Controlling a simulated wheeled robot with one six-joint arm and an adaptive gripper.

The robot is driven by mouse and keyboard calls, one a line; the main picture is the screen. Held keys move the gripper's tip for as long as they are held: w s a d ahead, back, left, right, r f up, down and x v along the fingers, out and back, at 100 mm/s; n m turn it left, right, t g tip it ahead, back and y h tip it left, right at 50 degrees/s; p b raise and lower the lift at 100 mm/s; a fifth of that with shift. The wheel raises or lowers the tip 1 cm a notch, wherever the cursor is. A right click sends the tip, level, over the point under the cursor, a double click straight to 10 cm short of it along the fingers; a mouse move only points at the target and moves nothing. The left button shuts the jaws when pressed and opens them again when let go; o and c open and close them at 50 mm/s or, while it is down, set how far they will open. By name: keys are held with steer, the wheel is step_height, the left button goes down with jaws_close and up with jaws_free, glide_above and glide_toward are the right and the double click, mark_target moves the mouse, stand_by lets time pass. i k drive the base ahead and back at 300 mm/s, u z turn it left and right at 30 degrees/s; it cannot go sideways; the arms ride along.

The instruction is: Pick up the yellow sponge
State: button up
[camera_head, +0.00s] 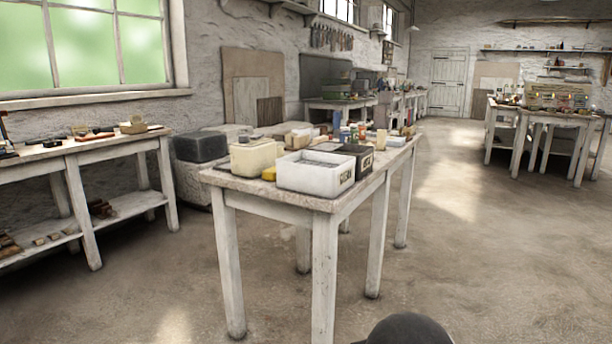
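A small yellow block, which looks like the yellow sponge (269,174), lies on the near end of the middle wooden table (310,200). It sits in the gap between a cream box (254,158) on its left and a white bin (312,175) on its right. The bin hides part of it. My gripper is not in view. A dark rounded shape at the bottom edge may be part of my own body; I cannot tell.
A black box (356,159) and several small items stand further back on the table. A workbench (70,150) stands left under the window, and another table (545,115) at the far right. The floor (490,250) to the right is clear.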

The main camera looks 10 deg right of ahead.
mark_target(270, 174)
steer(key=u, duration=0.5)
steer(key=k, duration=0.55)
steer(key=u, duration=0.6)
steer(key=i, duration=0.95)
steer(key=z, duration=1.1)
steer(key=i, duration=0.75)
steer(key=z, duration=0.85)
